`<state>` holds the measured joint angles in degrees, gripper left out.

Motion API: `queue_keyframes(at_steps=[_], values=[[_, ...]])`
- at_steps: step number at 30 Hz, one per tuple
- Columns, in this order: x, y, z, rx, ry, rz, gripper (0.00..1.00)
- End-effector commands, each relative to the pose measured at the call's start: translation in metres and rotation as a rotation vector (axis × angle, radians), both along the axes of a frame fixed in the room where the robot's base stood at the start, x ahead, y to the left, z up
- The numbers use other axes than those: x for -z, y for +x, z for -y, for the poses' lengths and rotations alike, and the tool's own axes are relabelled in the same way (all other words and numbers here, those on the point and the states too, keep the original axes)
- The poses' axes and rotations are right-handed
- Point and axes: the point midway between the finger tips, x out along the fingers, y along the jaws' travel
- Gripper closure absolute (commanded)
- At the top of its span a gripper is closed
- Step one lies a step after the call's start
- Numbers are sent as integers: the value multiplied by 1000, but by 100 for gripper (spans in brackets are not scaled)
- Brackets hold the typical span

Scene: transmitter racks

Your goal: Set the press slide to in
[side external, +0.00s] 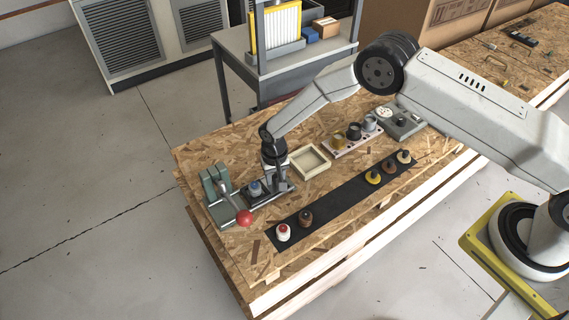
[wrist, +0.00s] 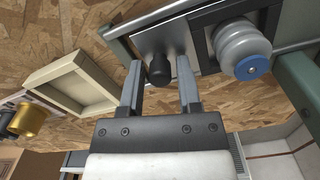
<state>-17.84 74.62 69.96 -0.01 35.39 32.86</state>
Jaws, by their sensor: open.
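The green press (side external: 214,207) stands at the left end of the board, with a lever ending in a red ball (side external: 244,218). Its slide, a metal plate (wrist: 182,42) on rails, extends from the press toward my gripper (side external: 276,186). A grey ribbed piece with a blue end (wrist: 241,48) sits in a black holder on the slide; it also shows beside the press in the side view (side external: 255,188). In the wrist view my gripper (wrist: 159,78) is open, its fingers either side of the slide's black knob (wrist: 159,69). I cannot tell whether they touch it.
An empty beige tray (side external: 309,162) lies just right of my gripper. A black strip (side external: 335,203) with several small parts runs along the front. A holder with several knobs (side external: 352,138) and a grey box (side external: 402,124) stand farther right. A cart (side external: 235,45) is behind.

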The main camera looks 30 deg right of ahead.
Motion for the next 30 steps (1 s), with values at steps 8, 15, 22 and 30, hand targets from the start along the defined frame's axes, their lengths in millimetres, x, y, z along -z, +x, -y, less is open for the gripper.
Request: queue_keyframes(at_steps=[8, 15, 22, 30], values=[[0, 0, 0, 0, 0, 0, 100], [0, 0, 0, 0, 0, -1, 100], [0, 0, 0, 0, -1, -1, 100], [0, 0, 0, 0, -1, -1, 100]])
